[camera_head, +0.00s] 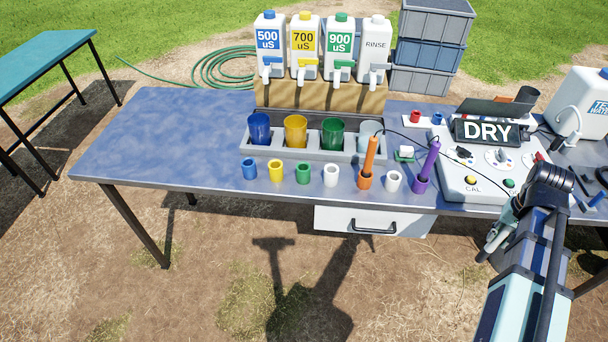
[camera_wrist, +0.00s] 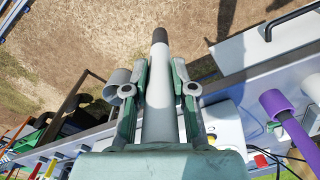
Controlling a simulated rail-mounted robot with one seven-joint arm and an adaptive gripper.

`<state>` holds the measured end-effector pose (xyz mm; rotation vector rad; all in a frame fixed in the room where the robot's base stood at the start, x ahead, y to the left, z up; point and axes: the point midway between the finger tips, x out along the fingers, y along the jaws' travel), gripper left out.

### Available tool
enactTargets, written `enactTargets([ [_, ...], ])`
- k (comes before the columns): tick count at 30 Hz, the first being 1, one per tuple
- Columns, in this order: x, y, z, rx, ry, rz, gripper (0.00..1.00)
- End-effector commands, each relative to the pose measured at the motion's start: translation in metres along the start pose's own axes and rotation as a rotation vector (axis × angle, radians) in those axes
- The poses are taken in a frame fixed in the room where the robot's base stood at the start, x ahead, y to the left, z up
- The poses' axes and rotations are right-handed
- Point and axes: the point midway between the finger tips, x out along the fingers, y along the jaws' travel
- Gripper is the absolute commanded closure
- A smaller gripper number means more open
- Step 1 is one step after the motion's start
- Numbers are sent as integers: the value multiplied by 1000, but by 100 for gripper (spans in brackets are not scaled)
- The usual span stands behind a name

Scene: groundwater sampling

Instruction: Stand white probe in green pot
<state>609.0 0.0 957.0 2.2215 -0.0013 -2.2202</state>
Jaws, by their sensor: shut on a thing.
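My gripper (camera_wrist: 161,85) is shut on the white probe (camera_wrist: 160,115), a pale cylinder with a dark tip that extends past the fingers in the wrist view. In the head view my gripper (camera_head: 492,243) is low at the right, by the table's front edge; the probe is hard to make out there. A small green pot (camera_head: 303,174) stands at the table's front, between a yellow and a white pot, well left of my gripper. A larger green cup (camera_head: 333,134) sits in the grey rack behind it.
An orange probe (camera_head: 370,155) stands in an orange pot, and a purple probe (camera_head: 431,160) in a purple pot. An empty white pot (camera_head: 393,181) is between them. The meter (camera_head: 486,131) reading DRY is at right. The table's left part (camera_head: 165,135) is clear.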

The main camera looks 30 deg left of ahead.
Motion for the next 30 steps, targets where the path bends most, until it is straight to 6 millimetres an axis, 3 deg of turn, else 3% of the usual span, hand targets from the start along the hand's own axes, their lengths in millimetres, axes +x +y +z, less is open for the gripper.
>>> enactTargets([
  [8,-1,-4,-2,-5,0,0,100],
  [14,-13,-37,-17,-49,2,0,100],
  [17,-24,-70,-28,-91,2,-1,100],
  [22,-48,-141,-44,-176,3,-1,100],
  [30,-90,-263,-46,-312,2,-1,100],
])
